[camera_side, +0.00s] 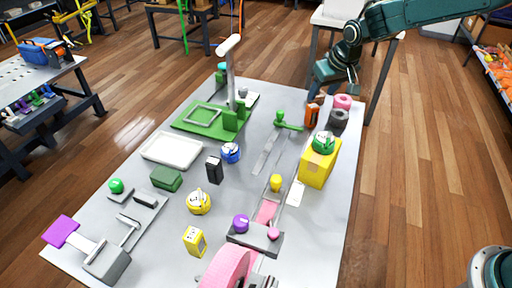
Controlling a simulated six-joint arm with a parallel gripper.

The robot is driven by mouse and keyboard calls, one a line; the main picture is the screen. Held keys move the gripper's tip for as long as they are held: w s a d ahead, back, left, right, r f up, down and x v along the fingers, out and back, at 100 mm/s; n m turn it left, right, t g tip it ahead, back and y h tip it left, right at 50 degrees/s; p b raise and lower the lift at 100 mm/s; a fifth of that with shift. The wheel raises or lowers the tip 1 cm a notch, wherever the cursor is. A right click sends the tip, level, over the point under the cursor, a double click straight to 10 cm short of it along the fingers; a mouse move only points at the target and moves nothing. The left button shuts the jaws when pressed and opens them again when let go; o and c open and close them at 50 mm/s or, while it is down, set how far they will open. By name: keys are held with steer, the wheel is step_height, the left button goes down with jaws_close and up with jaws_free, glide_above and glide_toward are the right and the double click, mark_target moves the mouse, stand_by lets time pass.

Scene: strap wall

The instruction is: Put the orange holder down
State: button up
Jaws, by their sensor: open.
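The orange holder (311,118) is a small upright orange block with a dark part, on the grey table near its back right edge.
A pink roll (343,102) and a dark grey roll (338,119) stand close to the holder's right. A green-handled tool (287,122) lies to its left. A yellow box (316,168) with a green-topped item (324,142) stands in front.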

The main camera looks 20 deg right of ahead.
steer(key=shift+v, duration=0.85)
steer(key=s+d+r, duration=0.2)
steer(key=s+r, duration=0.5)
steer(key=s, duration=0.2)
steer(key=s+d+r, duration=0.2)
steer(key=s+r, duration=0.5)
steer(key=s, duration=0.3)
steer(key=s+d+t, duration=0.1)
steer(key=s+d, duration=0.1)
steer(key=s, duration=1.7)
steer(key=shift+s+f, duration=0.35)
steer(key=shift+f, duration=0.05)
